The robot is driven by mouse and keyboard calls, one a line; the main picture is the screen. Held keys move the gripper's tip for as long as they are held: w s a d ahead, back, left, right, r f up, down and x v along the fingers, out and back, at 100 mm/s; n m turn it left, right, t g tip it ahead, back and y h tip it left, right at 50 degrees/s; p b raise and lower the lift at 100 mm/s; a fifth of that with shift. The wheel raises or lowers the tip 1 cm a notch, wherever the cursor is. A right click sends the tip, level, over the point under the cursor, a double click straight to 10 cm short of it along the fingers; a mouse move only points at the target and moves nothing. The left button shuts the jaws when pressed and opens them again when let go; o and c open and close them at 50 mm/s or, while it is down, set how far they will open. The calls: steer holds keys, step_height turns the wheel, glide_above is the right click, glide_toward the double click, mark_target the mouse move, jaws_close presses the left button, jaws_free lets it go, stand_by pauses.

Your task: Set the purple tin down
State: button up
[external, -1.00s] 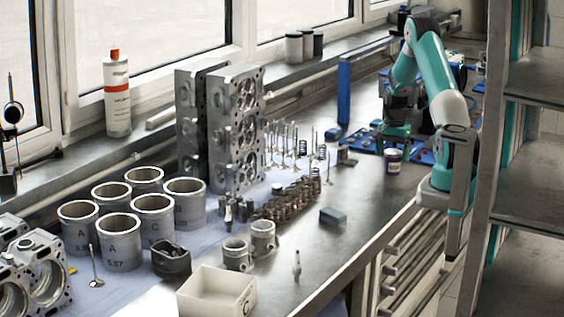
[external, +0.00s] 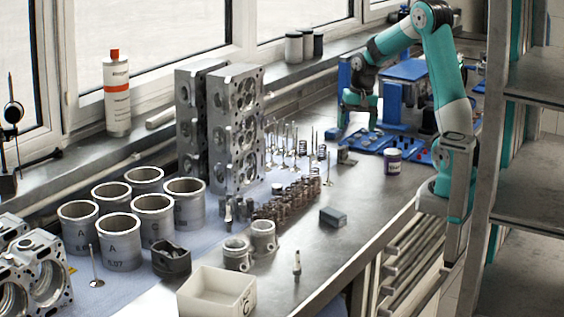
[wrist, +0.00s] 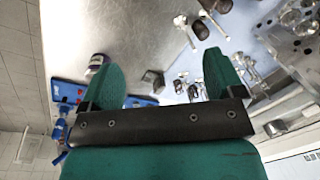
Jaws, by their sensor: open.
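The purple tin (external: 392,161) has a white lid and a dark purple band. It stands upright on the metal bench, near the bench's right edge and in front of the blue trays. In the wrist view the tin (wrist: 98,63) is partly covered by the left green finger. My gripper (external: 357,115) is to the left of the tin in the external view and above the bench, apart from the tin. In the wrist view my gripper (wrist: 162,77) has its two green fingers spread wide, with nothing held between them.
Blue trays and stands (external: 408,92) crowd the bench's far end. Valves (external: 291,143) and springs (external: 290,197) stand to the left. A small dark block (external: 333,217) lies nearer, with clear bench around it. Shelving (external: 525,180) rises on the right.

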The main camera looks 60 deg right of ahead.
steer(key=s+a+r+n+y, duration=0.1)
steer(key=s+a+r+n, duration=0.2)
steer(key=a, duration=0.6)
steer(key=s+a+n+y, duration=0.1)
steer(key=s+a+n, duration=0.3)
steer(key=a, duration=0.5)
steer(key=s+a+r+n+g+y, duration=0.1)
steer(key=s+a+n, duration=0.8)
steer(key=s, duration=0.2)
steer(key=shift+s+a+n, duration=0.25)
steer(key=shift+a+n, duration=0.1)
steer(key=shift+n, duration=0.05)
steer(key=shift+r, duration=0.25)
